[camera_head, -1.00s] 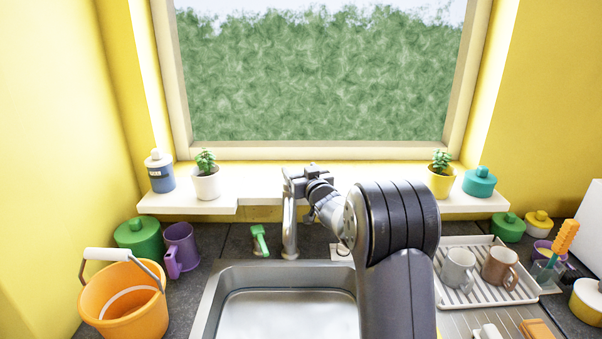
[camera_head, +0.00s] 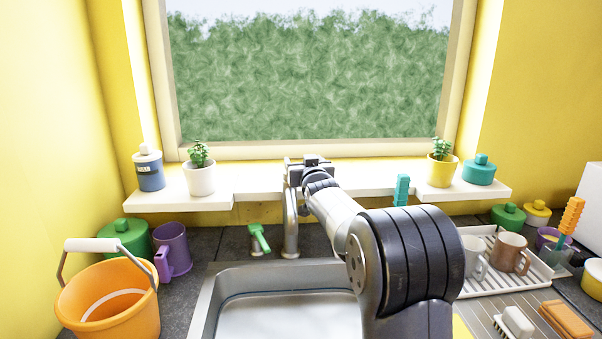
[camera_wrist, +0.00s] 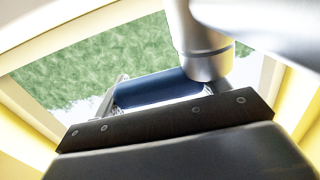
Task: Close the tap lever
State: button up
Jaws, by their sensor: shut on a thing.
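The chrome tap (camera_head: 290,226) stands behind the sink, left of my arm. Its upright and a blurred metal part show in the wrist view (camera_wrist: 203,55). My gripper (camera_head: 306,163) is at the top of the tap, in front of the window sill. In the wrist view a dark blue cylinder, which looks like the tap lever (camera_wrist: 158,90), lies across just ahead of my gripper's dark body. My gripper is shut on it. The lever is hidden by my gripper in the head view, and its exact angle cannot be told.
A green-handled item (camera_head: 259,238) stands just left of the tap. The sink (camera_head: 235,270) is in front. White (camera_head: 200,179) and yellow (camera_head: 440,172) plant pots and a blue bottle (camera_head: 148,170) stand on the sill. A rack (camera_head: 535,276) with mugs is right, an orange bucket (camera_head: 108,305) left.

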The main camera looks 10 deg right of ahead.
jog(key=shift+r, duration=0.2)
jog(key=o, duration=1.4)
jog(key=shift+f, duration=0.15)
jog(key=shift+s, duration=0.1)
jog(key=s+b, duration=0.2)
jog(key=s, duration=0.8)
jog(key=shift+s+a, duration=0.15)
jog(key=shift+s, duration=0.2)
